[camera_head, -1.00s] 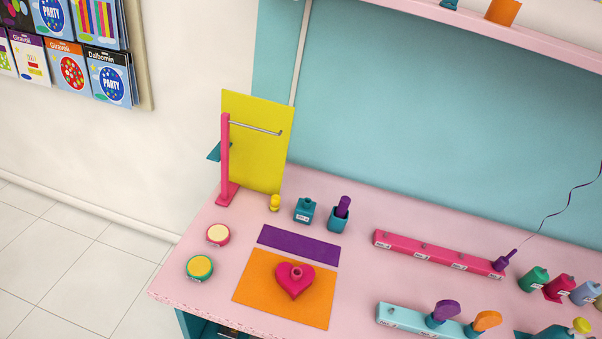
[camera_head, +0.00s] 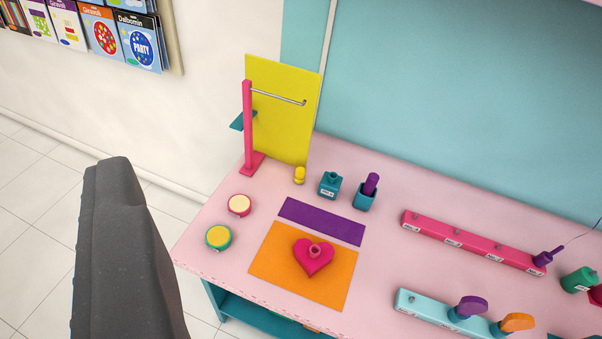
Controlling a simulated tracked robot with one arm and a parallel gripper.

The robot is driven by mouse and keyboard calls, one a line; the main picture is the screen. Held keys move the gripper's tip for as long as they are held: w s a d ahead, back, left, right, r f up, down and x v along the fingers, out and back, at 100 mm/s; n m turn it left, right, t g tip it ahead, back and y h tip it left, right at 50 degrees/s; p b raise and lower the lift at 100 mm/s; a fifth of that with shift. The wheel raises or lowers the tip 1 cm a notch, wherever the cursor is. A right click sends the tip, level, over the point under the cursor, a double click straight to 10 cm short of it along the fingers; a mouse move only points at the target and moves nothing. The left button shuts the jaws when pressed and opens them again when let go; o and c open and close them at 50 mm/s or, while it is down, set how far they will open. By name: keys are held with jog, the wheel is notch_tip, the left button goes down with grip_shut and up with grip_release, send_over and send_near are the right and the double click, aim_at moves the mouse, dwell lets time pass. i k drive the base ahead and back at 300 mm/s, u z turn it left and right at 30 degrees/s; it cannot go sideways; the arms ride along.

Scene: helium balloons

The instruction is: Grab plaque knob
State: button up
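A pink heart-shaped plaque (camera_head: 305,263) lies flat on an orange mat (camera_head: 270,260) near the front of the pink table. A small round pink knob (camera_head: 315,250) stands up from the heart's middle. Nothing touches the knob. One dark grey finger of my gripper (camera_head: 128,250) shows large at the lower left, close to the camera and in front of the floor. It is well to the left of the heart and apart from it. The other finger is not in the picture, so I cannot tell how wide the gripper is.
A purple mat (camera_head: 322,222) lies behind the orange one. A pink stand (camera_head: 249,130) with a metal rod and a yellow panel (camera_head: 285,110) rises behind. Two round tins (camera_head: 218,237) sit left. Pink (camera_head: 470,240) and light-blue racks (camera_head: 425,307) lie right. The space above the heart is clear.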

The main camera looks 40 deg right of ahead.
aim_at(300, 171)
jog(key=i, duration=0.95)
